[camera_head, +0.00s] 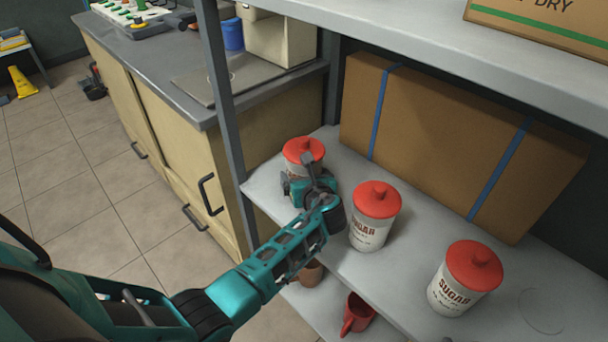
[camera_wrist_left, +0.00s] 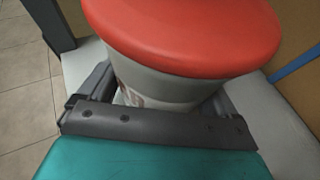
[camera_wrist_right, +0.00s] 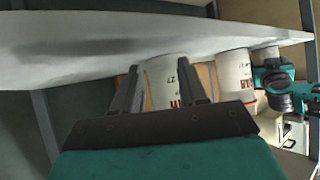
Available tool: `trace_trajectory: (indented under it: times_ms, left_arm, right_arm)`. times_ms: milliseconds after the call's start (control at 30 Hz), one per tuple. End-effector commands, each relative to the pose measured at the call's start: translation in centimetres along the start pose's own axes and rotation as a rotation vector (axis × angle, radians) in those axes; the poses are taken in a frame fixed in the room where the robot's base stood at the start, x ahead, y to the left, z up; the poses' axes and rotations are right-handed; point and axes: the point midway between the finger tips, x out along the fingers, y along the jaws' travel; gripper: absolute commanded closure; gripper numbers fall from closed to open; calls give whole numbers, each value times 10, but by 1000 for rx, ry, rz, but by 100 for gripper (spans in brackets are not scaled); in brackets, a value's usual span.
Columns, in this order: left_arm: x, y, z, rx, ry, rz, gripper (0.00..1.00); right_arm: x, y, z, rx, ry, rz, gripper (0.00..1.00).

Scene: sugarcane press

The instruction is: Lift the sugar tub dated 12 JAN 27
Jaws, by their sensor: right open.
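Three white sugar tubs with red lids stand on the middle shelf in the head view: a left one (camera_head: 303,148), a middle one (camera_head: 372,222) and a right one (camera_head: 460,285). Their dates are too small to read there. My left gripper (camera_head: 312,188) is at the left tub. In the left wrist view its fingers (camera_wrist_left: 165,100) flank that tub's body (camera_wrist_left: 165,88) under the lid; contact is unclear. My right gripper is outside the head view.
A large cardboard box (camera_head: 440,140) with blue straps stands behind the tubs. A grey post (camera_head: 222,90) rises at the shelf's left end, and an upper shelf (camera_head: 400,30) hangs above. A red mug (camera_head: 357,315) is below. Bare shelf lies between the tubs.

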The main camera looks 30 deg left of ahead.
Motion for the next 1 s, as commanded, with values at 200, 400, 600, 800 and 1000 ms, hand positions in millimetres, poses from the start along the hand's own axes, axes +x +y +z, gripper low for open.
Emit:
trace_trajectory:
  times_ms: [200,400,600,800,1000]
  left_arm:
    - [0,0,0,1,0,-1,34]
    - [0,0,0,1,0,-1,53]
    - [-1,-1,2,-1,-4,-2,60]
    - [-2,-1,5,-1,-4,-2,60]
    - [-10,0,26,-3,-5,-3,60]
  right_arm:
    - [0,0,0,0,0,0,57]
    - [0,0,0,0,0,0,57]
    - [0,0,0,0,0,0,57]
    - [-2,0,-2,0,0,0,57]
    - [-8,0,-12,0,0,0,57]
